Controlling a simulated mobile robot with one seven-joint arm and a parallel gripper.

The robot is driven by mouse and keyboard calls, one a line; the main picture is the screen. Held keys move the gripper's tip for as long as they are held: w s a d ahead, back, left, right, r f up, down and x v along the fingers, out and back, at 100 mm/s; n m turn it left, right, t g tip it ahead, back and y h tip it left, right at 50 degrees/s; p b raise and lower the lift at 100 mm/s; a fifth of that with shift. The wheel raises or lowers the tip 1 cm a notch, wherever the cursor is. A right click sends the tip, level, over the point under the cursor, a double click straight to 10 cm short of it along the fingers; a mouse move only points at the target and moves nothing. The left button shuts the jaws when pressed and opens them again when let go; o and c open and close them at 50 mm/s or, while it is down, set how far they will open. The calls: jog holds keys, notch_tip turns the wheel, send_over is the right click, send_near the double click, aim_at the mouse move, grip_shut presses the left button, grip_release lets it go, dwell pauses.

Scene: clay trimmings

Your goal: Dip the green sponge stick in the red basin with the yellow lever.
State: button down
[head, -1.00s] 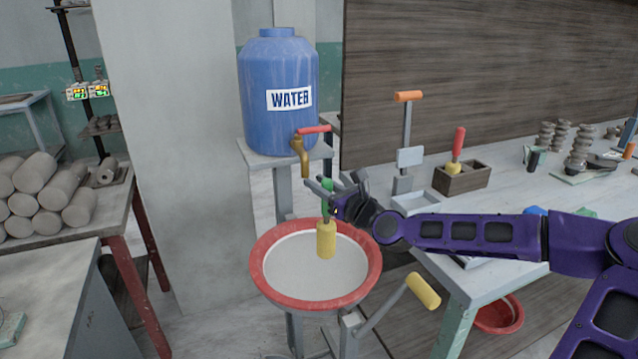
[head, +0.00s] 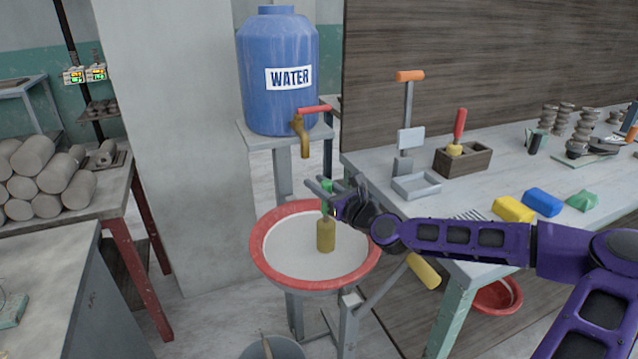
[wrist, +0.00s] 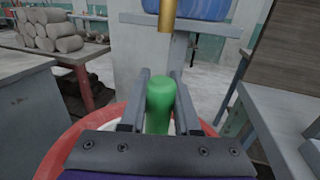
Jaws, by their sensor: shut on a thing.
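My gripper (head: 328,194) is shut on the green handle of the sponge stick. The stick hangs upright with its dull yellow sponge end (head: 326,237) down, over the middle of the red-rimmed basin (head: 262,262). The sponge's lower end overlaps the basin's pale grey inside; I cannot tell how deep it sits. In the wrist view the green handle (wrist: 160,103) stands between my two fingers, and the sponge is hidden. The basin's yellow lever (head: 425,273) sticks out on the right, partly behind my forearm.
A blue water tank (head: 277,80) with a brass tap (head: 304,140) and red handle stands behind the basin. The table (head: 372,168) at right holds a red-handled stick in a wooden box (head: 465,160) and several clay blocks. Another red basin (head: 499,296) is beneath it.

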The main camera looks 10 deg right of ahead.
jog(key=shift+w, duration=0.1)
dwell(0.3)
jog(key=shift+w+d, duration=0.25)
notch_tip(320, 180, up, 9)
jog(key=p, duration=0.7)
dwell(0.5)
dwell(1.0)
